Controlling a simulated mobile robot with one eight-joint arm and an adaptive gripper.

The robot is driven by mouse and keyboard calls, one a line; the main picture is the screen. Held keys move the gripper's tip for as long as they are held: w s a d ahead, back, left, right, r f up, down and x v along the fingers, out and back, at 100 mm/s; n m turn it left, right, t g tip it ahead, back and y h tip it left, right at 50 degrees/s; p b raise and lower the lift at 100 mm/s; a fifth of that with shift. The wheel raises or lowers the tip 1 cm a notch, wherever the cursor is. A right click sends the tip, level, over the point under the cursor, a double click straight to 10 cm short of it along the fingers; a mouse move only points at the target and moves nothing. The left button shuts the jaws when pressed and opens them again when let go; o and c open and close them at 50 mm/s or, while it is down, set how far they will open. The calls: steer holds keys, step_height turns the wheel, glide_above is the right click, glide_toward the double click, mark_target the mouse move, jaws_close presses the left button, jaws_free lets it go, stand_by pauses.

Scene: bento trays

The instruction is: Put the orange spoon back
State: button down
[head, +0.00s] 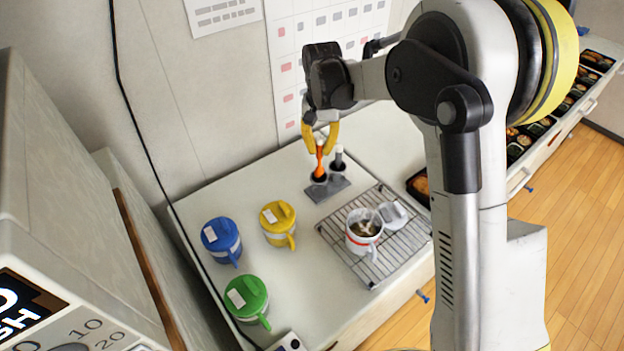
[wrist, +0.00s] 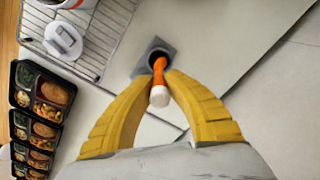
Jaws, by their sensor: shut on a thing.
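The orange spoon (head: 319,161) has an orange shaft and a white end. My gripper (head: 321,146) is shut on it, with yellow fingers on either side. The spoon (wrist: 159,76) stands roughly upright, its white end toward the wrist camera. Its lower end meets a dark round opening of the grey holder (head: 322,195); how deep it sits is hidden. The holder also shows in the wrist view (wrist: 143,69), beyond the fingertips. A second utensil with a pale top (head: 338,151) stands in the holder's other opening, to the right.
Blue (head: 221,240), yellow (head: 278,222) and green (head: 247,298) lidded mugs stand left of the holder. A white mug (head: 363,232) with an orange band sits open on a wire rack (head: 395,259), its lid (head: 393,215) beside it. Food trays (wrist: 40,95) lie on the right.

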mark_target(320, 158)
step_height(320, 158, down, 7)
steer(key=shift+r+b, duration=0.2)
steer(key=shift+b, duration=0.35)
steer(key=shift+s, duration=0.1)
steer(key=shift+f, duration=0.15)
steer(key=c, duration=1.5)
jaws_free()
